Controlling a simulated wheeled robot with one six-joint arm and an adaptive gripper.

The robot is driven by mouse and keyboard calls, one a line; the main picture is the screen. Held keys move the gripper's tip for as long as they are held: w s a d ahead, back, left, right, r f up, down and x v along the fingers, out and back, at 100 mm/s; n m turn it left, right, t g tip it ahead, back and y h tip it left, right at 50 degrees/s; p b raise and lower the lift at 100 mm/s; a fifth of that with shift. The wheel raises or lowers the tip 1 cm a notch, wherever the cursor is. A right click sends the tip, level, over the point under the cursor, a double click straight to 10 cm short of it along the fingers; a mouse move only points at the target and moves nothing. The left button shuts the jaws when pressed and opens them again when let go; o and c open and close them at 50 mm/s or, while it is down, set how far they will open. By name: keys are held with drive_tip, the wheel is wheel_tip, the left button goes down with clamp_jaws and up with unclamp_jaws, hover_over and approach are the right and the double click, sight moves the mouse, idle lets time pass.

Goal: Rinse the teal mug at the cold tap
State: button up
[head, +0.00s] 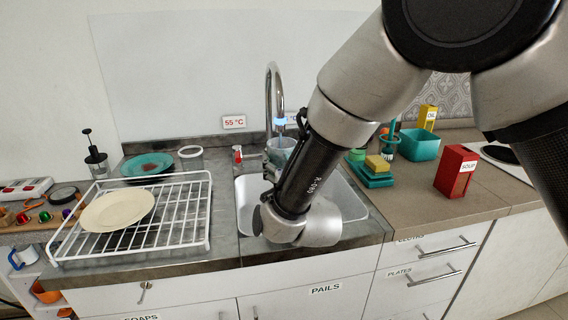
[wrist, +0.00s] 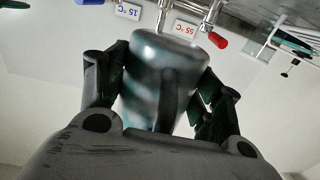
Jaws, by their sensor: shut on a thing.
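My gripper (wrist: 160,105) is shut on the teal mug (wrist: 162,65), with one finger on each side of it. The mug's handle (wrist: 168,95) faces the wrist camera. In the head view the mug (head: 281,146) shows grey-teal above the sink, its mouth just under the spout of the tall chrome tap (head: 275,85). The spout tip glows blue, with a pale streak below it. My wrist hides the mug's lower part and most of the gripper. A red tap handle (head: 237,155) stands left, by the 55 °C sign (head: 234,122). The wrist view shows the 15 °C sign (wrist: 128,11) and a blue handle (wrist: 82,2).
Left of the sink (head: 245,190) is a white drying rack (head: 208,215) with a cream plate (head: 117,211). Right are sponges (head: 377,163), a teal bin (head: 420,144) and a red SOUP box (head: 456,172). The right front counter is clear.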

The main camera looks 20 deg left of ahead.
drive_tip(key=shift+w, duration=0.15)
drive_tip(key=shift+w+d, duration=0.1)
drive_tip(key=shift+w, duration=0.35)
drive_tip(key=shift+s, duration=0.1)
drive_tip(key=shift+s, duration=0.5)
drive_tip(key=shift+w, duration=0.15)
drive_tip(key=shift+w, duration=0.45)
drive_tip(key=shift+d, duration=0.1)
drive_tip(key=s+d, duration=0.1)
drive_tip(key=d, duration=0.6)
drive_tip(key=shift+s+d, duration=0.35)
